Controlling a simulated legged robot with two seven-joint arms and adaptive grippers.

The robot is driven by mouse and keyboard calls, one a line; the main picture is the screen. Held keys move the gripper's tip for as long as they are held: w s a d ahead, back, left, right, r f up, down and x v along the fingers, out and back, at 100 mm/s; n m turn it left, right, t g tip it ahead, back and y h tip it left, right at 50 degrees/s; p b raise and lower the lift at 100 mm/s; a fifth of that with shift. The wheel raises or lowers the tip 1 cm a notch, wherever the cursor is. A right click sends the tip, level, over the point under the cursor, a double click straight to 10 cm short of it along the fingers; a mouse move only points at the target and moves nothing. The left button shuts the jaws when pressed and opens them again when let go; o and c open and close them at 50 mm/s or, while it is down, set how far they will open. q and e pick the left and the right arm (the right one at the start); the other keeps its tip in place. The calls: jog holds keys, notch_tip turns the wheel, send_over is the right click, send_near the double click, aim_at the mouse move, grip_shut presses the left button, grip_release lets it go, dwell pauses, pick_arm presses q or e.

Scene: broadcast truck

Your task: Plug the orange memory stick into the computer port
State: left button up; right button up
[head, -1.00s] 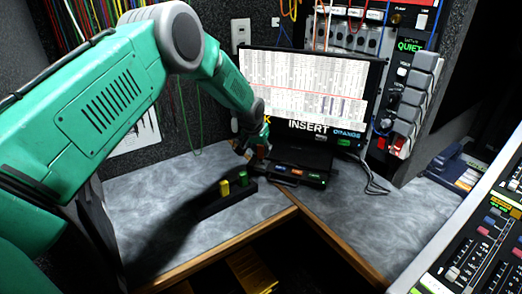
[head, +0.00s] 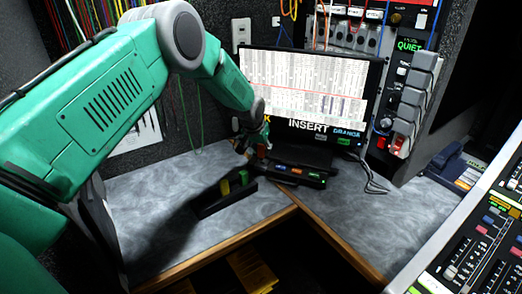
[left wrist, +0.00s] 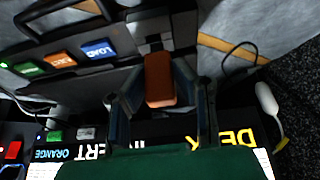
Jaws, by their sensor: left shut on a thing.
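My left gripper (head: 257,146) is shut on the orange memory stick (left wrist: 160,80), with a finger on each side of it in the left wrist view. In the head view the stick (head: 262,151) is small and upright, just left of the black computer unit (head: 297,182). The unit's front has blue, orange and green labelled buttons, and it also shows in the left wrist view (left wrist: 60,22). A grey metal part (left wrist: 150,28) lies beyond the stick; I cannot tell whether it is a plug or port. My right gripper is not in view.
A black holder (head: 212,209) with a yellow stick (head: 225,188) and a green stick (head: 244,178) stands on the grey desk (head: 150,222). A monitor (head: 310,90) reading "INSERT ORANGE" stands behind the unit. A mixing console (head: 475,240) is at right.

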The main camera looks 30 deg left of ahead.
pick_arm(q)
jog(key=shift+d, duration=0.2)
jog(key=shift+a, duration=0.1)
dwell(0.4)
jog(key=shift+p, duration=0.35)
jog(key=shift+f+b, duration=0.75)
jog(key=shift+f, duration=0.5)
jog(key=o, duration=0.9)
jog(key=shift+o, duration=0.2)
